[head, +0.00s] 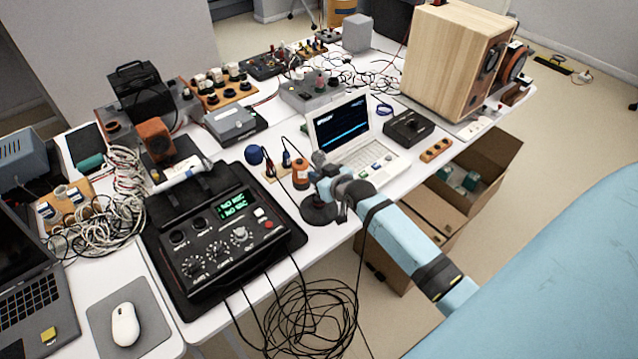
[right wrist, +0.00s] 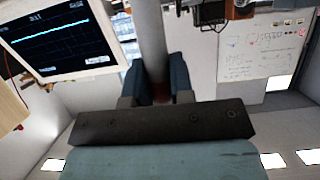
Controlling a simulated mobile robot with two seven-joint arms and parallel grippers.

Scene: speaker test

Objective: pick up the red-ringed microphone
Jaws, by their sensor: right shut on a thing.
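My right gripper (head: 328,182) reaches in from the lower right over the table, in front of the small white laptop. In the right wrist view its two dark blue fingers (right wrist: 160,80) are shut on a grey cylinder, which I take for the red-ringed microphone (right wrist: 152,40). A dark red band shows at the cylinder's lower end, between the fingers. In the head view the gripper mostly hides what it holds. A round black base (head: 318,211) stands on the table just below the gripper; I cannot tell whether the microphone touches it. My left gripper is not in view.
The white laptop (head: 345,138) is just behind the gripper. A black control box (head: 225,237) lies to the left, with an orange-topped cylinder (head: 299,172) between. A wooden speaker (head: 452,65) stands at the back right. Loose black cables (head: 310,318) hang at the front edge.

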